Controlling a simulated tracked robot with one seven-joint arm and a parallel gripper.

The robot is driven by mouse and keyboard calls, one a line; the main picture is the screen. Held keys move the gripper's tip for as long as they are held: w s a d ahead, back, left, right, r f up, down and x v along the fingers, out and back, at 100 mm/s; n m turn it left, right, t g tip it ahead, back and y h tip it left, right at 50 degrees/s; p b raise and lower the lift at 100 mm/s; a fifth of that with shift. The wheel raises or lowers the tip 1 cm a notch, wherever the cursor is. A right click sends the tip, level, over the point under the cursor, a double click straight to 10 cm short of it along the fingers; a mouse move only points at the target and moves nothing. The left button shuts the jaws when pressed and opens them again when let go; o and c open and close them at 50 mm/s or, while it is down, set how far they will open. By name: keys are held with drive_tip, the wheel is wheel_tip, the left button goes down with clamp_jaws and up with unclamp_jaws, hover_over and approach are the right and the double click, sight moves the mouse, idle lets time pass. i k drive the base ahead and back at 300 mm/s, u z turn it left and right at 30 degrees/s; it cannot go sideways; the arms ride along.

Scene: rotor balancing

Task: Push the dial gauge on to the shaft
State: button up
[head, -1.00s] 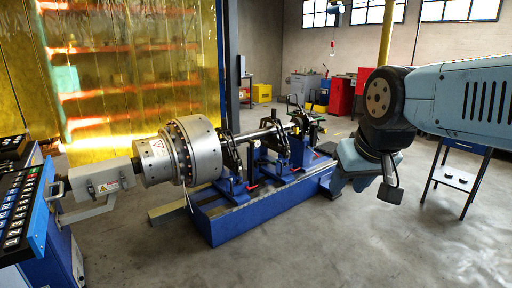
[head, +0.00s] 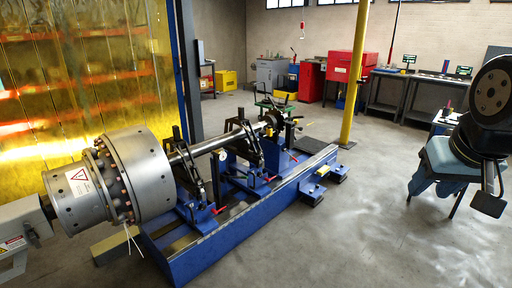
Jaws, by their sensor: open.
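The steel shaft (head: 206,146) runs from the large grey drum back to the far end of the blue balancing machine, resting across black upright supports. A small pale round thing (head: 224,155) beside the shaft, between the supports, may be the dial gauge; it is too small to tell for sure. Another small round yellowish thing (head: 270,131) shows near the shaft's far end. My gripper (head: 432,196) is open and empty at the right, hanging over the floor, well apart from the machine and the shaft.
The large grey drum (head: 139,176) and the blue machine bed (head: 214,236) fill the left and middle. A yellow post (head: 356,75), a red cabinet (head: 351,66) and work tables (head: 388,88) stand behind. The floor between the machine and my gripper is clear.

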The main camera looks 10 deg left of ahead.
sight(222, 155)
drive_tip(key=u, duration=0.1)
drive_tip(key=i, duration=1.3)
drive_tip(key=u, duration=0.5)
drive_tip(key=k, duration=0.75)
drive_tip(key=u, duration=0.15)
drive_tip(key=i, duration=0.85)
drive_tip(key=z, duration=0.05)
